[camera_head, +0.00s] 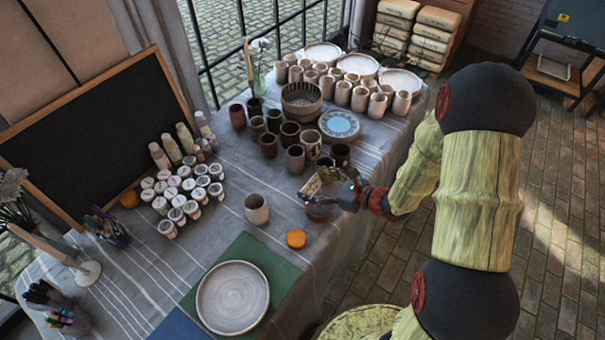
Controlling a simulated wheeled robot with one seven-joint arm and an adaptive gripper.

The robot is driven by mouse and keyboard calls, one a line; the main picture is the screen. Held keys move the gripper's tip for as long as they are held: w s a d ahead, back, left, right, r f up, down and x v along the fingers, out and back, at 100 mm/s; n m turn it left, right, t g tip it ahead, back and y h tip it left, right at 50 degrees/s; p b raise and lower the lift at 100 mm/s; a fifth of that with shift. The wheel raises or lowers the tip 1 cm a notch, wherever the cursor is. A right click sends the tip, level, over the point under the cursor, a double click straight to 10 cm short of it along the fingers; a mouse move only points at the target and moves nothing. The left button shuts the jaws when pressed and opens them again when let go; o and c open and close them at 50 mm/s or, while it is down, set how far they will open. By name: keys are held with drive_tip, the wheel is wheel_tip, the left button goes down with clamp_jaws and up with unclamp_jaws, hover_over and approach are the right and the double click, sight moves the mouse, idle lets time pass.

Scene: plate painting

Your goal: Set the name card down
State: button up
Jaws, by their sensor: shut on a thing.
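The name card (312,187) looks like a small, folded yellowish card, tilted. It is held above the right part of the cloth-covered table (215,235). My gripper (342,190) reaches in from the right and is shut on the card. The fingers hide part of the card, and any writing is too small to read. A dark reddish bowl or cup (319,213) is just below the card and my gripper; I cannot tell whether they touch.
Dark cups (296,158) stand close behind the card. Behind them are a blue-patterned plate (339,125) and several pale cups (360,98). A beige cup (256,209), an orange sponge (296,239) and a large plate (233,298) are in front. Paint jars (188,190) stand left. Bare cloth lies between.

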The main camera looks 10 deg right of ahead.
drive_tip(key=shift+s+d+r, duration=0.2)
drive_tip(key=shift+s, duration=0.15)
drive_tip(key=shift+d+f, duration=0.2)
drive_tip(key=shift+f, duration=0.05)
drive_tip(key=shift+w+d+f+m+t+h, duration=0.3)
drive_tip(key=shift+w+d+m+h, duration=0.1)
drive_tip(key=shift+d, duration=0.25)
drive_tip(key=shift+w+d+f+m+t+h, duration=0.2)
drive_tip(key=shift+w+d+m+t+h, duration=0.15)
drive_tip(key=shift+d, duration=0.25)
drive_tip(key=w+d+r+m+t+h, duration=0.2)
drive_tip(key=w+d+m+h, duration=0.1)
drive_tip(key=d, duration=0.1)
wheel_tip(320, 180, up, 10)
drive_tip(key=m+h, duration=0.1)
hover_over(317, 180)
drive_tip(key=w+d, duration=0.4)
drive_tip(key=w, duration=0.1)
drive_tip(key=shift+a+r, duration=0.15)
drive_tip(key=shift+a, duration=0.1)
